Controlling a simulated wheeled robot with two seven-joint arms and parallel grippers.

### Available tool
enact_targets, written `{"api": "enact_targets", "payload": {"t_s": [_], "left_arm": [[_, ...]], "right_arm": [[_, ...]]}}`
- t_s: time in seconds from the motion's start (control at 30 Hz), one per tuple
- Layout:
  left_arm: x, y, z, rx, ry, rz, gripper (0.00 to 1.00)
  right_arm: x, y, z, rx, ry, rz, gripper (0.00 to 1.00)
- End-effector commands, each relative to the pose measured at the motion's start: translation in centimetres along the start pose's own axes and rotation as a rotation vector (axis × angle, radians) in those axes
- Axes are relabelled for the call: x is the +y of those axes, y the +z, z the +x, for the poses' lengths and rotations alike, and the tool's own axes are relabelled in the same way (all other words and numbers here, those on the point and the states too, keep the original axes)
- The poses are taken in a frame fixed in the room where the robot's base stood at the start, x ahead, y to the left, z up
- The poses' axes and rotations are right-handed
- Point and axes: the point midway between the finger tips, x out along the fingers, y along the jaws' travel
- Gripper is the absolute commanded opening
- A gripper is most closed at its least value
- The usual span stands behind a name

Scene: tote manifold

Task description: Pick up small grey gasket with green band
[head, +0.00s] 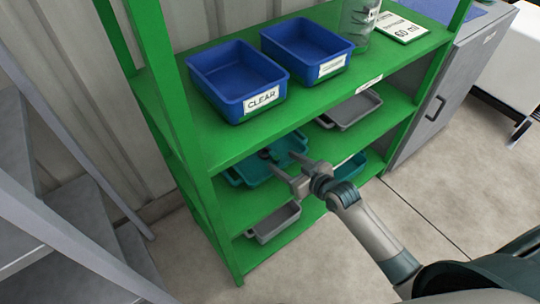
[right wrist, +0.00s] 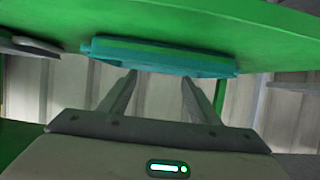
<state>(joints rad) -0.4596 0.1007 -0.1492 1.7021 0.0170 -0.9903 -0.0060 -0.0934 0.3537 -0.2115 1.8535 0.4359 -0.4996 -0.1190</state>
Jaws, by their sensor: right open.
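I cannot make out a small grey gasket with a green band in either view. A teal tray (head: 240,177) sits on the green middle shelf, and a small dark shape by my fingertips there is too small to tell. My right gripper (head: 278,158) reaches in from the right at this tray, its fingers partly over it. In the right wrist view, my right gripper (right wrist: 160,76) has its two fingers spread apart with nothing seen between them, pointing at the teal tray (right wrist: 160,58). The tray's inside is hidden there. My left gripper is out of view.
The green shelf unit (head: 225,150) holds two blue bins (head: 237,80) (head: 306,49) on top, one labelled CLEAR. Grey trays stand at middle right (head: 350,108) and lower left (head: 272,222). A shelf edge lies above my gripper. A grey cabinet (head: 440,95) stands to the right.

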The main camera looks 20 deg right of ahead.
Motion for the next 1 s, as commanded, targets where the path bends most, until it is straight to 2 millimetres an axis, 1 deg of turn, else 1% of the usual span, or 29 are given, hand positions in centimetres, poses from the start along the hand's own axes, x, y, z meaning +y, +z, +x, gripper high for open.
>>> {"api": "enact_targets", "payload": {"t_s": [0.03,0.1,0.2,0.57,0.67,0.77,1.0], "left_arm": [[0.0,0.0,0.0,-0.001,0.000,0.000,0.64],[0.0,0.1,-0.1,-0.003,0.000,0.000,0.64],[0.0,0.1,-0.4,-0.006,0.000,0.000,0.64],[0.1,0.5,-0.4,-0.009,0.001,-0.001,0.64],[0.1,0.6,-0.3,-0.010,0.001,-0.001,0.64],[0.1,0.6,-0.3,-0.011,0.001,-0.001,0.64],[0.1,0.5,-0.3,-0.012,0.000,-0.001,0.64]], "right_arm": [[0.1,-0.1,0.8,0.001,0.001,0.001,0.57],[0.1,0.0,1.5,0.001,0.001,0.000,0.57],[0.1,0.0,2.1,0.000,0.001,0.000,0.57],[0.0,0.0,2.3,0.000,0.000,0.000,0.57],[0.0,0.1,2.6,0.000,0.000,0.001,0.57],[-0.1,0.2,3.5,0.000,0.000,0.001,0.57],[-0.2,0.5,6.5,0.000,0.001,0.000,0.57]]}}
